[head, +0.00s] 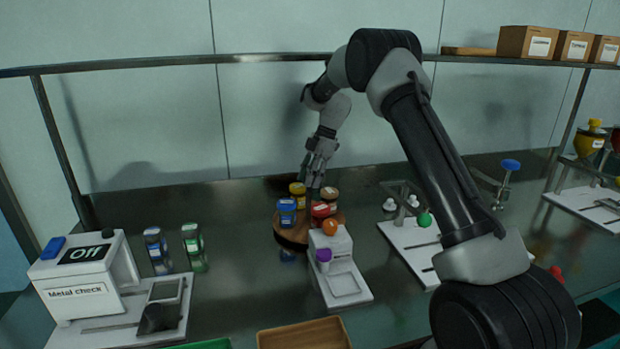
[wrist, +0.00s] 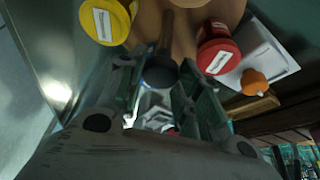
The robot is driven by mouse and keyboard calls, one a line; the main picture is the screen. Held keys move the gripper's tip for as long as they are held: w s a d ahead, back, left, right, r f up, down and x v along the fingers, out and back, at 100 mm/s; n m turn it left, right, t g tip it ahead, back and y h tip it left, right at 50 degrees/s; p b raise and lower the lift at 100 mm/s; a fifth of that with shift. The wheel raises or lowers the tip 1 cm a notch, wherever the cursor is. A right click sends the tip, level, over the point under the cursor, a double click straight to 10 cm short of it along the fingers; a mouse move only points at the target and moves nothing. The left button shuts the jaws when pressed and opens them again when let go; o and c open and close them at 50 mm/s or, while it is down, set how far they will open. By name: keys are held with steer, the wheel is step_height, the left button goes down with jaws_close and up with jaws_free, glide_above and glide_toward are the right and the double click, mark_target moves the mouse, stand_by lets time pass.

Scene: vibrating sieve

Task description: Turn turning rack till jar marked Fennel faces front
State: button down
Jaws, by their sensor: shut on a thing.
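The turning rack is a round wooden disc (head: 292,235) near the middle of the table. It carries a blue jar (head: 287,212), a yellow jar (head: 298,189), a red jar (head: 320,211) and a brown-lidded jar (head: 330,195). The yellow jar (wrist: 108,20) and red jar (wrist: 217,48) also show in the wrist view, with white labels too small to read. I cannot tell which jar is Fennel. My gripper (head: 316,178) points down over the rack among the jars. In the wrist view its fingers (wrist: 158,88) are shut on the dark round-ended centre post (wrist: 160,68).
A white stand (head: 335,250) with orange and purple knobs stands close in front of the rack. A metal check box (head: 85,275) and two small jars (head: 155,245) (head: 192,240) are at left. A white board (head: 410,240) is at right. A wooden tray (head: 305,335) lies at front.

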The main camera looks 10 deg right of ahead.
steer(key=shift+w+n+g+h, duration=0.1)
steer(key=shift+n+g+h, duration=0.2)
steer(key=shift+n, duration=0.8)
steer(key=shift+w+n+g+h, duration=0.1)
steer(key=shift+n+g, duration=0.3)
steer(key=shift+n, duration=0.7)
steer(key=shift+n+g+h, duration=0.4)
steer(key=shift+n, duration=1.5)
steer(key=shift+r, duration=0.1)
steer(key=c, duration=1)
jaws_free()
